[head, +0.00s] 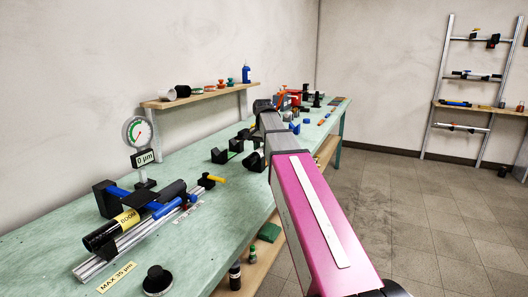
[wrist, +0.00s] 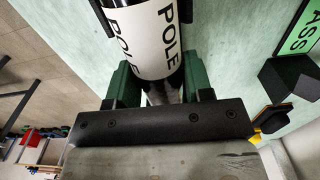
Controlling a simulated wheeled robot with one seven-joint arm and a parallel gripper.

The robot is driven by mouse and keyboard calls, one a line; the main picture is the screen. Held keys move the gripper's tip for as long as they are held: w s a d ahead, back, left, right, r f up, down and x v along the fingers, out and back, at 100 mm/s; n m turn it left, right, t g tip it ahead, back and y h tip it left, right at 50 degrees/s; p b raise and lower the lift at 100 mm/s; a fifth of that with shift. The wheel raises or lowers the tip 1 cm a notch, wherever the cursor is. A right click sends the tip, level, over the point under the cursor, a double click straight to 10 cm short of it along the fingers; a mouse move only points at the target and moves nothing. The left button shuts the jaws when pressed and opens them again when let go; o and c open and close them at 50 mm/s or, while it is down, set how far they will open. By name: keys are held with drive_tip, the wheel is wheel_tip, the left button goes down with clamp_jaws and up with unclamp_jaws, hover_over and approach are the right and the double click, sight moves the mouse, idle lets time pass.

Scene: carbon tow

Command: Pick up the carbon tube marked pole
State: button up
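The carbon tube marked POLE (wrist: 152,38) is at the top middle of the wrist view. It is dark, with a white label printed with black letters. My gripper (wrist: 160,82) shows two green fingers, one on each side of the tube's lower part. Whether the fingers touch the tube or stand slightly apart cannot be told. In the head view, a dark tube end with a pale band (head: 255,160) shows just left of my arm. My gripper (head: 263,106) is small there, and my arm hides most of the area around it.
The green bench (head: 60,235) runs along the wall. A dial gauge (head: 138,131) stands over another dark tube with a yellow label (head: 126,219) on a rail. Black blocks (head: 220,156) stand left of my arm. A shelf (head: 200,95) holds small items. The floor at right is clear.

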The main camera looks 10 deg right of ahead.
drive_tip(key=c, duration=0.5)
